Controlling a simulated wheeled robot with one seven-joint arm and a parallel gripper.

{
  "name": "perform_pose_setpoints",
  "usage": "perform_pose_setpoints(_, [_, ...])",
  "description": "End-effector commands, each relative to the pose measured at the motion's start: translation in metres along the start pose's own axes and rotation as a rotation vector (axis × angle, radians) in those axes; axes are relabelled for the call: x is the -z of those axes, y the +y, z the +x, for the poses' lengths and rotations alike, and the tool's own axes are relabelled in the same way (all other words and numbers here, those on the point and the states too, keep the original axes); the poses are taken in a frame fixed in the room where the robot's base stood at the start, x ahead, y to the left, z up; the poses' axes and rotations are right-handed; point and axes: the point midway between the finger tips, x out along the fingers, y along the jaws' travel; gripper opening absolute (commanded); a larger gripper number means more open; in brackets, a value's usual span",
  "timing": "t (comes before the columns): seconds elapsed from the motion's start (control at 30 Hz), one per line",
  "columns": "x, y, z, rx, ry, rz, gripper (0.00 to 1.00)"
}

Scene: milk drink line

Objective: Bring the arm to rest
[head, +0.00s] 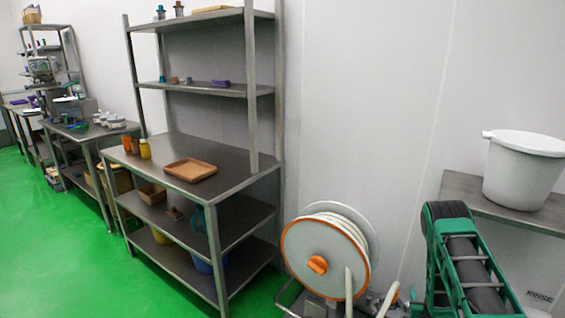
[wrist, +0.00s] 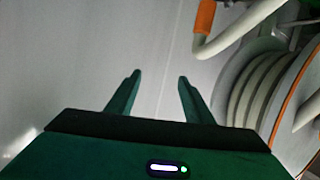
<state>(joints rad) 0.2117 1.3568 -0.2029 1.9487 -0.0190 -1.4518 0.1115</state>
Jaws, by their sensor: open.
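My gripper (wrist: 158,76) shows in the wrist view as two green fingers standing apart, with nothing between them. Behind them is a plain pale wall. A hose reel (wrist: 255,95) with an orange rim is at the right of that view, apart from the fingers. In the head view my green and black arm (head: 470,265) is at the lower right, in front of a steel shelf. The fingers cannot be made out in the head view.
The hose reel (head: 318,255) stands left of my arm. A white bucket (head: 524,170) sits on a steel shelf (head: 462,190) behind it. A steel table (head: 225,157) with a brown tray (head: 190,170) is further left. Green floor (head: 60,240) is clear at the left.

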Motion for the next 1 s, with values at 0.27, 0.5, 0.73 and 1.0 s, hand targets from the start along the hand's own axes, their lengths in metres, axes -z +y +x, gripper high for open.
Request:
perform_pose_setpoints(0.27, [0.082, 0.020, 0.000, -0.056, -0.161, -0.010, 0.47])
perform_pose_setpoints(0.5, [0.142, 0.039, -0.028, -0.104, -0.309, -0.003, 0.47])
perform_pose_setpoints(0.73, [0.191, 0.054, -0.076, -0.144, -0.453, 0.018, 0.47])
perform_pose_setpoints(1.0, [0.237, 0.067, -0.156, -0.179, -0.624, 0.058, 0.47])
